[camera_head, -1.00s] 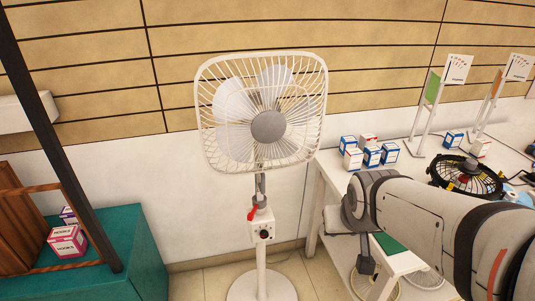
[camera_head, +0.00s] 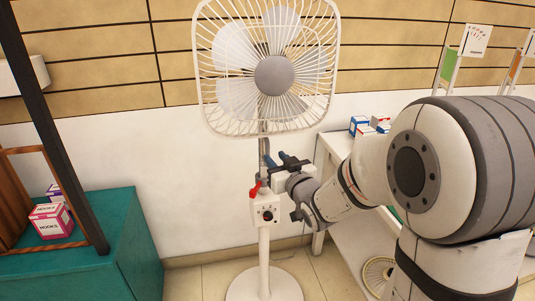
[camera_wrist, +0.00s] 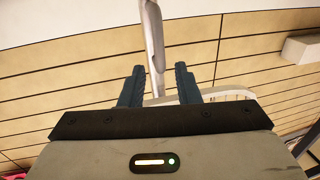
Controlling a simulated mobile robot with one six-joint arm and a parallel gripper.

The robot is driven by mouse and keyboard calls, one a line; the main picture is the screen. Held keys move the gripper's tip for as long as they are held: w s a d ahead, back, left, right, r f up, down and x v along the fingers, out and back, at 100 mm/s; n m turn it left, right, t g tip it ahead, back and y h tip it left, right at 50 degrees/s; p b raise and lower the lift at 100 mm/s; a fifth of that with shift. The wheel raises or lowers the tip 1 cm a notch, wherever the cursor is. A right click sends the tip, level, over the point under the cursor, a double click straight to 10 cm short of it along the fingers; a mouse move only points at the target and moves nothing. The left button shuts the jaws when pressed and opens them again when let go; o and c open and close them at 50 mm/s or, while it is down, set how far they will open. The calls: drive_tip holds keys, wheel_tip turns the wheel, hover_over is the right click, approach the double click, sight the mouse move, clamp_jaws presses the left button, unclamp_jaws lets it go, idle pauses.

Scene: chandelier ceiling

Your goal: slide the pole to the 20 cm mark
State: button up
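A white standing fan has a caged head (camera_head: 268,72) on a thin grey upper pole (camera_head: 262,150). Below it are a red lever (camera_head: 255,189), a white control box (camera_head: 265,209) and a thicker white lower pole (camera_head: 264,258). My gripper (camera_head: 276,161) is just right of the upper pole, above the control box. In the wrist view its two dark fingers (camera_wrist: 159,75) are apart. The grey pole (camera_wrist: 154,35) shows between them in the picture, with gaps on both sides; whether it is within their reach is unclear. No scale or 20 cm mark is legible.
A teal cabinet (camera_head: 100,255) with a pink-and-white box (camera_head: 51,220) and a dark slanted post (camera_head: 50,130) stand at left. A white table (camera_head: 345,240) with small boxes (camera_head: 358,124) is at right, partly behind my arm. Floor around the fan base (camera_head: 264,288) is clear.

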sight(268, 149)
drive_tip(key=x, duration=0.6)
drive_tip(key=shift+w+a, duration=0.15)
drive_tip(key=shift+w, duration=0.05)
clamp_jaws()
